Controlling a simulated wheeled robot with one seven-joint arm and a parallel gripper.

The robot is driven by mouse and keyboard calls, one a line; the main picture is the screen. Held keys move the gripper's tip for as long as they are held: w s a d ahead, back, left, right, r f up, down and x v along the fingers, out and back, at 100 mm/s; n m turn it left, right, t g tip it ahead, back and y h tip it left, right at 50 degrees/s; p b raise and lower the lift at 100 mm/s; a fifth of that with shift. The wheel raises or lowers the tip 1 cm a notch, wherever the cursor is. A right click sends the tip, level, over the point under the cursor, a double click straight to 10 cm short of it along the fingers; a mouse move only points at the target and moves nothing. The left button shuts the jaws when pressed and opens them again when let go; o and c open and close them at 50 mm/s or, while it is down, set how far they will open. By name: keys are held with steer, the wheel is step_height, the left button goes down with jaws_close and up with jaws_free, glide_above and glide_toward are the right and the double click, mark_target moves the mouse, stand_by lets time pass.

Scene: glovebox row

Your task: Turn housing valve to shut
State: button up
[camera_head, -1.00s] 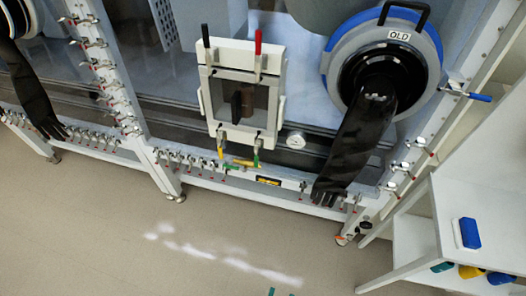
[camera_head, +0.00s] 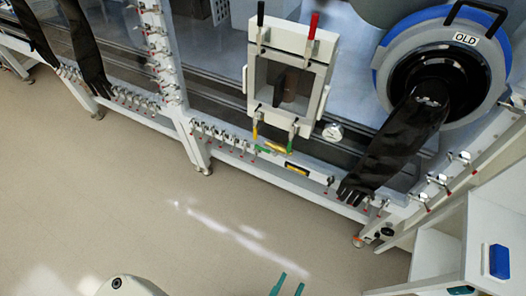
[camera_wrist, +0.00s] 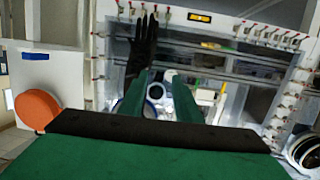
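The filter housing (camera_head: 318,88) is a white square frame with a dark window on the glovebox front. A black lever (camera_head: 261,14) and a red lever (camera_head: 313,25) stand up at its top. I cannot tell which one is the housing valve.
A black glove (camera_head: 385,150) hangs from the round port marked OLD (camera_head: 440,65). A gauge (camera_head: 332,131) sits right of the housing. Clamps line the frame. A white shelf (camera_head: 490,235) stands at right. The floor (camera_head: 190,240) before the glovebox is clear.

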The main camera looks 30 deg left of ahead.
stand_by(0.4)
steer(key=n+y, duration=1)
steer(key=n, duration=1.5)
glide_toward(261, 148)
steer(key=shift+t, duration=0.3)
steer(key=x, duration=0.6)
steer(key=f+x, duration=0.1)
steer(key=x, duration=0.3)
steer(key=shift+a+f, duration=0.1)
steer(key=shift+a, duration=0.1)
jaws_close()
